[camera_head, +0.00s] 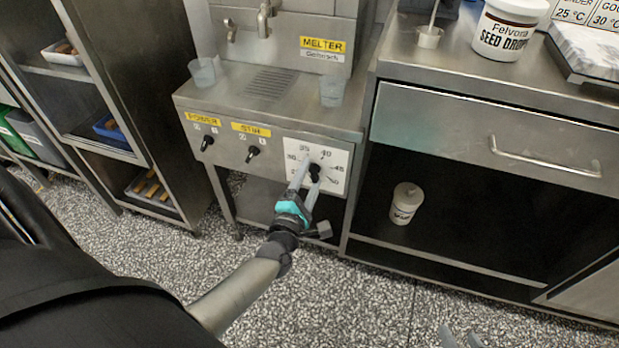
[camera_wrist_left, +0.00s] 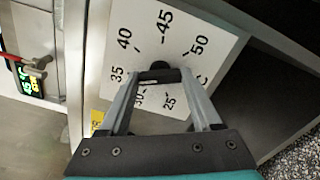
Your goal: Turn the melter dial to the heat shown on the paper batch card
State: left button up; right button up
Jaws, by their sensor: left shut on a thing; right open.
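The melter dial is a black knob (camera_head: 314,169) on a white plate (camera_head: 331,158) marked from 25 to 50, on the front of the steel melter (camera_head: 268,112). My left gripper (camera_head: 308,176) is shut on the knob, with one finger at each side. In the left wrist view the knob (camera_wrist_left: 158,71) sits between the fingertips (camera_wrist_left: 158,78); where its pointer stands cannot be told. My right gripper (camera_head: 460,339) shows only its fingertips at the bottom edge, apart and empty. I cannot make out a paper batch card.
Left of the dial are the black POWER switch (camera_head: 207,143) and STIR switch (camera_head: 252,154). Two clear cups (camera_head: 202,72) (camera_head: 331,91) stand on the melter. At right, a steel counter (camera_head: 440,60) carries a SEED DROPS tub (camera_head: 506,28). A white lidded jar (camera_head: 405,203) stands on the shelf below.

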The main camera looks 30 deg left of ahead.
pick_arm(q)
jog(key=o, duration=1.4)
jog(key=shift+s, duration=0.15)
pick_arm(e)
jog(key=shift+s, duration=0.1)
pick_arm(q)
jog(key=p+v, duration=0.4)
jog(key=v, duration=1.1)
jog(key=shift+d, duration=0.15)
pick_arm(e)
jog(key=s+d+f+g+h, duration=0.2)
jog(key=s+d+f+g, duration=0.1)
jog(key=d+g, duration=0.1)
jog(key=shift+s+d+m, duration=0.15)
jog(key=shift+s+m, duration=0.15)
jog(key=shift+f, duration=0.1)
